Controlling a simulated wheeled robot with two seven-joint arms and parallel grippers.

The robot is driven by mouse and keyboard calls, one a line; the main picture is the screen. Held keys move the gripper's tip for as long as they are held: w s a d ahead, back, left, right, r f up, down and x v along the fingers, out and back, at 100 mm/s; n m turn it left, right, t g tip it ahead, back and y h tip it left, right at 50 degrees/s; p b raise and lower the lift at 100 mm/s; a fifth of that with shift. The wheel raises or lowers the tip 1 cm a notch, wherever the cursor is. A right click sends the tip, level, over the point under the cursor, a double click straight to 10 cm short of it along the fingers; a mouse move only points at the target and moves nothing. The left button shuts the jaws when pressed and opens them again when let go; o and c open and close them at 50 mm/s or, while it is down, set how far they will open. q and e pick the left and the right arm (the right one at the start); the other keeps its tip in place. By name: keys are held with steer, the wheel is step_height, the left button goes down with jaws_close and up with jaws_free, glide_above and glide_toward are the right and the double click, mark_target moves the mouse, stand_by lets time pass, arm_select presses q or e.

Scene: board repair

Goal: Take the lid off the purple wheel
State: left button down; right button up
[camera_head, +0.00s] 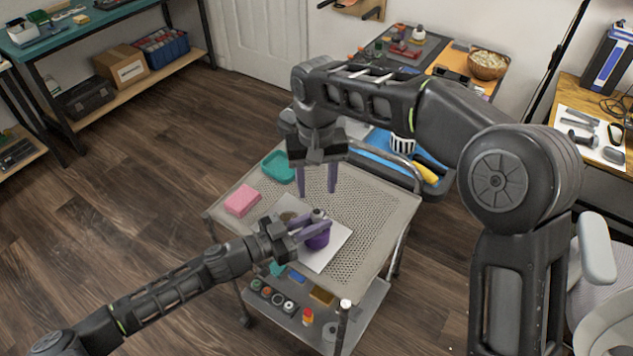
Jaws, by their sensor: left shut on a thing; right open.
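The purple wheel (318,241) stands on a white sheet on the perforated cart top. A small grey knob-like part (318,214) shows at its top, apparently its lid. My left gripper (310,228) reaches in from the left and is shut on the purple wheel. Its fingers hide part of the wheel, so the exact contact is hard to see. My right gripper (316,190) hangs above and behind the wheel, pointing down, with its fingers apart and nothing between them.
The cart top (375,215) also carries a pink block (242,200) and a teal tray (279,167). A brownish round patch (288,216) lies on the white sheet (330,258). The cart's right side is clear. A blue tray (378,138) with a striped cup (402,146) is behind.

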mark_target(317, 213)
steer(key=shift+f, duration=3.95)
steer(key=shift+c, duration=0.5)
jaws_close()
steer(key=shift+n, duration=1.2)
steer(key=shift+r, duration=0.2)
steer(key=shift+r, duration=0.9)
